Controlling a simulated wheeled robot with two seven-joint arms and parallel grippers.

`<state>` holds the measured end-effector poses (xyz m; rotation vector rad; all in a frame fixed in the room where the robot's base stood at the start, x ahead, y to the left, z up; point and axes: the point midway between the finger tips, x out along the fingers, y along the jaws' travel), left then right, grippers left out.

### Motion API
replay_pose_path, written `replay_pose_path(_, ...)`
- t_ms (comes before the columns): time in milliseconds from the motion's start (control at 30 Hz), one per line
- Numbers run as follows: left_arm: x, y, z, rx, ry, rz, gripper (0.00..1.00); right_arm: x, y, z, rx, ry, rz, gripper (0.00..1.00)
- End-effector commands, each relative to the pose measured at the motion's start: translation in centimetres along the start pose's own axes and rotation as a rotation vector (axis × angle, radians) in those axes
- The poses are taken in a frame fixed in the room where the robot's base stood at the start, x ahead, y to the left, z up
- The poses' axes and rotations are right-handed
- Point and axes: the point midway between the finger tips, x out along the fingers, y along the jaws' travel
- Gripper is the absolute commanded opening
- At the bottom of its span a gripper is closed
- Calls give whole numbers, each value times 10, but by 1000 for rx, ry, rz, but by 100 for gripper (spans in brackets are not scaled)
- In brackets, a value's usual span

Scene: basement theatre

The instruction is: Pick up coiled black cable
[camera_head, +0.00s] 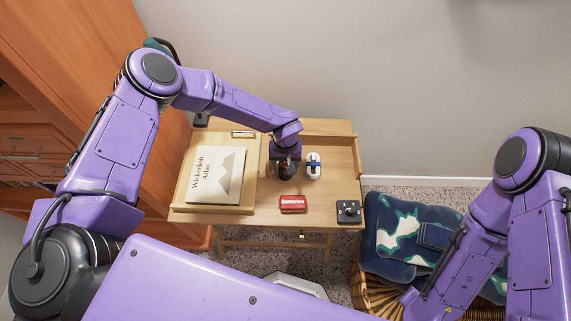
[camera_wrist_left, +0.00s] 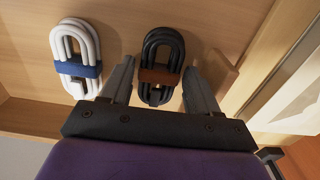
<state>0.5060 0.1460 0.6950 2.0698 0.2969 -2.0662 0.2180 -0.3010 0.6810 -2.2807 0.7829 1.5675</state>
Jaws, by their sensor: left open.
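The coiled black cable (camera_wrist_left: 161,55), bound with a brown strap, lies on the wooden desk in the left wrist view. My left gripper (camera_wrist_left: 158,75) is open, with one finger on each side of the lower part of the coil. I cannot tell whether the fingers touch it. In the head view my left gripper (camera_head: 285,170) points down over the desk and mostly hides the black cable. My right arm is at the right of the head view; its gripper does not show.
A white coiled cable with a blue strap (camera_head: 313,166) lies close beside the gripper. The desk (camera_head: 262,214) also holds a red object (camera_head: 293,204), a black box with a knob (camera_head: 348,211) and a Wickerholt Atlas book (camera_head: 215,175). A basket with patterned cloth (camera_head: 420,235) stands right.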

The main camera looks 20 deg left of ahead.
Motion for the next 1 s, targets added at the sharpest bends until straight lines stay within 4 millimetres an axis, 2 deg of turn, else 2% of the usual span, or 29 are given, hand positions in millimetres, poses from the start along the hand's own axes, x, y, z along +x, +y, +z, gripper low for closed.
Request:
replay_pose_path(100,0,0,0,0,0,0,61,0,0,0,0,0,0,43)
replay_pose_path(133,0,0,0,0,0,0,54,0,0,0,0,0,0,43)
replay_pose_path(233,0,0,0,0,0,0,22,0,0,0,0,0,0,43)
replay_pose_path(267,0,0,0,0,0,0,16,0,0,0,0,0,0,43)
replay_pose_path(533,-1,0,0,-1,0,1,16,1,0,0,0,0,0,43)
replay_pose_path(667,-10,0,-1,-1,1,2,16,2,0,1,0,0,0,43)
replay_pose_path(800,-36,1,2,1,1,4,16,5,0,2,0,0,0,43)
replay_pose_path(1000,-90,11,49,5,2,4,16,14,-1,6,0,0,0,43)
